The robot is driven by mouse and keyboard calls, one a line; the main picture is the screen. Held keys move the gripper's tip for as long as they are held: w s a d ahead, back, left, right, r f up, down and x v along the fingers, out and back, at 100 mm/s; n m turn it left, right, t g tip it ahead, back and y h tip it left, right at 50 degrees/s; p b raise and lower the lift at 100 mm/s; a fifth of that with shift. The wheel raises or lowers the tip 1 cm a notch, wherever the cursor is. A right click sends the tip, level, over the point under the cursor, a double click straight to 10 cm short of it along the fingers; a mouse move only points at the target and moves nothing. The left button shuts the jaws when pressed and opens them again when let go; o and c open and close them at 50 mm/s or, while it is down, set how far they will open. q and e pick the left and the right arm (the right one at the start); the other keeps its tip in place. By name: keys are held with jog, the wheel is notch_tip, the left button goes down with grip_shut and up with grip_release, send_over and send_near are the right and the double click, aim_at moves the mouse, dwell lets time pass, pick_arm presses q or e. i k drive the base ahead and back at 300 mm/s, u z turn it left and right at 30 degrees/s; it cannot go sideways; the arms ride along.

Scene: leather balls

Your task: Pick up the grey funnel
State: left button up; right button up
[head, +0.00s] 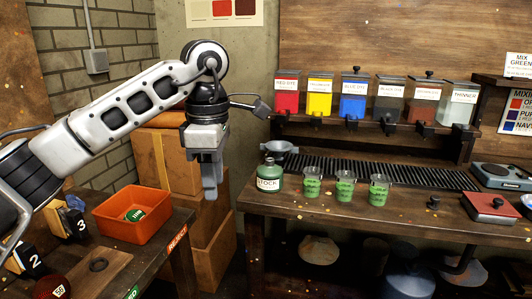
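The grey funnel (279,148) sits at the back left of the wooden workbench (300,205), just behind the green stock bottle (270,177). Its wide mouth faces up and its lower part is partly hidden. My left gripper (210,190) points down in front of the cardboard boxes, to the left of the funnel and apart from it. Its fingers overlap from this side, so their opening cannot be judged. Nothing is visible hanging from them. My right gripper is not in view.
Three green-filled cups (344,188) stand right of the bottle, before a black ribbed tray (425,177). Dye dispensers (353,100) line the shelf above. An orange bin (132,215) is on the left table. Cardboard boxes (168,160) stand behind my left gripper.

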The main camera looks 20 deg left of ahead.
aim_at(278, 147)
jog(key=u, duration=0.25)
jog(key=i, duration=1.75)
jog(key=z, duration=0.65)
